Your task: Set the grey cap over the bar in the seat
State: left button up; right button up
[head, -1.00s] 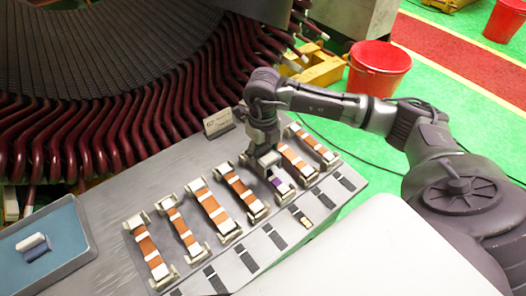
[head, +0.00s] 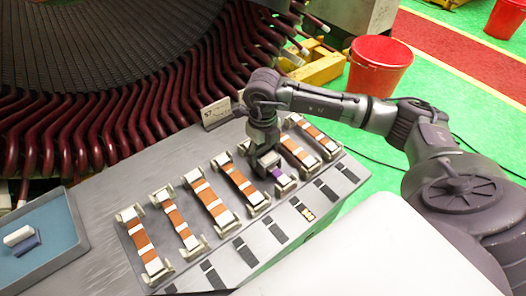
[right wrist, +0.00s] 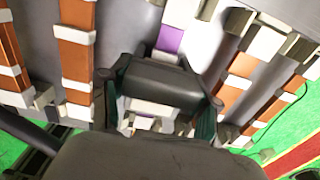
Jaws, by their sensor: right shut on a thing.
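My right gripper (head: 264,156) is low over a seat in the row, second-closest group from the right end. The seat holds a bar with a purple band (head: 277,173), which also shows in the right wrist view (right wrist: 169,40). In the right wrist view my right gripper (right wrist: 160,100) is shut on a dark grey block, seemingly the grey cap (right wrist: 160,82), one finger at each side. White parts of the bar or seat show just beyond and below the block. Whether the cap touches the seat is hidden. My left gripper is out of view.
Orange-and-white bars (head: 209,204) lie in seats on both sides, close to the fingers. Dark strips (head: 275,232) line the table's front edge. A blue tray (head: 72,235) with a white and a blue block is at left. The large coil (head: 90,110) stands behind.

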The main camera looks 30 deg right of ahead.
jog(key=shift+f, duration=0.4)
jog(key=o, duration=1.3)
jog(key=shift+r, duration=0.15)
notch_tip(320, 180, up, 12)
jog(key=shift+f, duration=0.1)
